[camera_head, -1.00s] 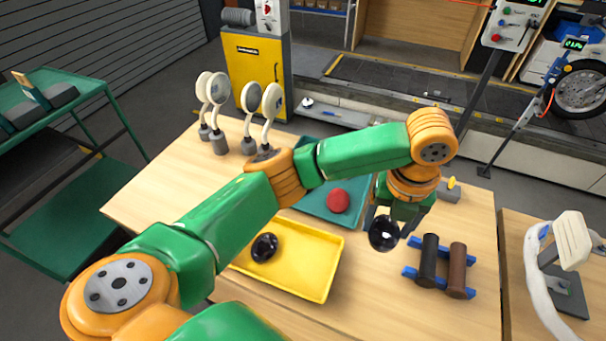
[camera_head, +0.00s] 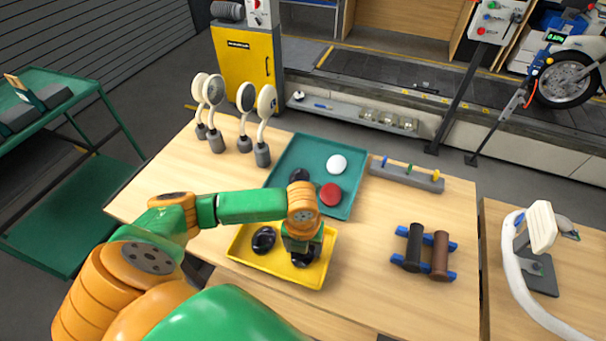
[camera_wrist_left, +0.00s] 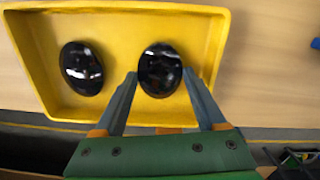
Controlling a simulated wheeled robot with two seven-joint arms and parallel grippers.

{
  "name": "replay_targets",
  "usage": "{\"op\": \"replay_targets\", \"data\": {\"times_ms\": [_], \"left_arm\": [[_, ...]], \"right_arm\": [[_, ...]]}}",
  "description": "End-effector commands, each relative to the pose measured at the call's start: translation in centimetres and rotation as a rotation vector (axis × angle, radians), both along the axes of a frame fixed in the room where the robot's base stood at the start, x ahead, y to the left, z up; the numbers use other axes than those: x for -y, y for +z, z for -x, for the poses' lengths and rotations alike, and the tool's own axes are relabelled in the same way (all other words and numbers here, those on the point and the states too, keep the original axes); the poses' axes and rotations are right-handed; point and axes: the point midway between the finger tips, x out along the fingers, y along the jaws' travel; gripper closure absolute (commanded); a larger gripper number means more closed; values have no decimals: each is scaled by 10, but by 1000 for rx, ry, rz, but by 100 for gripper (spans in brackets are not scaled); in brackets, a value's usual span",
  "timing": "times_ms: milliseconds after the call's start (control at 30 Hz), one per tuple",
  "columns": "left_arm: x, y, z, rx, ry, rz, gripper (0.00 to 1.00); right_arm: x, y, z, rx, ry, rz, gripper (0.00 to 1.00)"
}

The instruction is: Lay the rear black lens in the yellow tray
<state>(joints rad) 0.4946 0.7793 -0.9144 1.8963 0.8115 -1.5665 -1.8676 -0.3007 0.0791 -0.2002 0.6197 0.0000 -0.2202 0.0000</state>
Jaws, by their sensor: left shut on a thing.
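My left gripper (camera_head: 303,252) is over the right part of the yellow tray (camera_head: 240,258), shut on a glossy black lens (camera_head: 302,261). In the left wrist view the gripper (camera_wrist_left: 160,76) has one finger on each side of the held lens (camera_wrist_left: 160,65). I cannot tell whether this lens touches the tray floor. Another black lens (camera_head: 263,240) lies in the tray to its left; it also shows in the left wrist view (camera_wrist_left: 82,68). My right gripper is not in view.
The teal tray behind also holds a red lens (camera_head: 331,194) and a white lens (camera_head: 337,164). A grey holder (camera_head: 405,174) with coloured pegs and a rack with two dark rollers (camera_head: 428,250) stand to the right. Round mirrors (camera_head: 265,105) on stands are at the back left.

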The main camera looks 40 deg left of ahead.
Motion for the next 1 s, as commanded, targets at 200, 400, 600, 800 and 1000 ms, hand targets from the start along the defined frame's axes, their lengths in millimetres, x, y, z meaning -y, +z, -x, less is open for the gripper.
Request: {"op": "replay_targets", "data": {"times_ms": [200, 400, 600, 800, 1000], "left_arm": [[0, -1, 1, -4, 0, 0, 0], [0, 2, 0, -2, 0, 1, 0], [1, 38, 0, 4, 0, 0, 0], [2, 90, 2, 4, 0, 0, 0], [2, 118, 5, -1, -1, 0, 0]], "right_arm": [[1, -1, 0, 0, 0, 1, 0], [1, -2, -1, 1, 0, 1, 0], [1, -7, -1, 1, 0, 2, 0], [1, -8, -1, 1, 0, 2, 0], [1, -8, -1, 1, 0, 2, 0]]}}
